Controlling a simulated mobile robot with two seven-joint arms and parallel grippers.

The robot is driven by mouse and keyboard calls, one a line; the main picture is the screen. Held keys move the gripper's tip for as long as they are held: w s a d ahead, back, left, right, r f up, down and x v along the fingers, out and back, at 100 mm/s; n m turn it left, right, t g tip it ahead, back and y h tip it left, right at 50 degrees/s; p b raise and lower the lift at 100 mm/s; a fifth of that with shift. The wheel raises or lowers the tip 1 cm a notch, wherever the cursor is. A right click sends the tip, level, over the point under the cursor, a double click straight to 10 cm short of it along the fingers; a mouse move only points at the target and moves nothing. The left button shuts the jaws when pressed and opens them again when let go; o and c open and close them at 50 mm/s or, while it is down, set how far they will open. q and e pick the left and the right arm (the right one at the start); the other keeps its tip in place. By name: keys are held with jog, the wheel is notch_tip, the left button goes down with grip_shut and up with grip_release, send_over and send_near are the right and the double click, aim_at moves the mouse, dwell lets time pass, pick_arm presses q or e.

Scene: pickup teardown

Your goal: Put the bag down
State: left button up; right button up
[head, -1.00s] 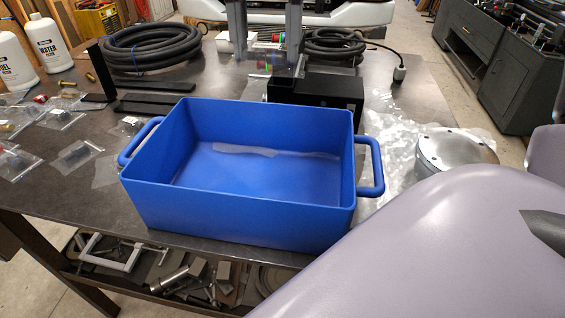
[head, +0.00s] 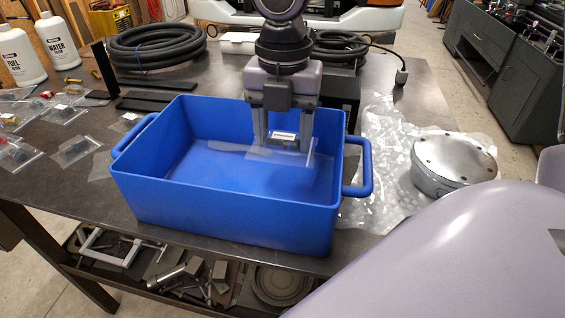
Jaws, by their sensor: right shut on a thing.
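The blue bin (head: 215,208) stands on the dark workbench near its front edge, open at the top. My right gripper (head: 284,140) reaches down from above, in front of the bin's far wall and inside its right half. It is shut on a clear plastic bag (head: 290,157), which shows faintly below and between the fingers. A small pale, metallic-looking item shows there too. Whether the bag touches the bin floor is hard to tell. Another pale strip of film (head: 226,147) lies in the bin. My left gripper is not in view.
Several clear parts bags (head: 75,150) lie on the bench at left, near two white bottles (head: 22,60). Black hose coils (head: 150,45) lie behind. A metal round part (head: 452,158) sits on plastic film (head: 385,140) right of the bin.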

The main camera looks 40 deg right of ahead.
aim_at(283, 179)
notch_tip(283, 179, down, 6)
jog(key=shift+f, duration=0.2)
dwell(0.3)
jog(key=shift+f+b, duration=0.25)
jog(key=shift+b, duration=0.05)
jog(key=o, duration=1)
jog(key=shift+r, duration=0.1)
jog(key=shift+r+p, duration=0.45)
notch_tip(283, 179, up, 12)
jog(key=shift+f, duration=0.25)
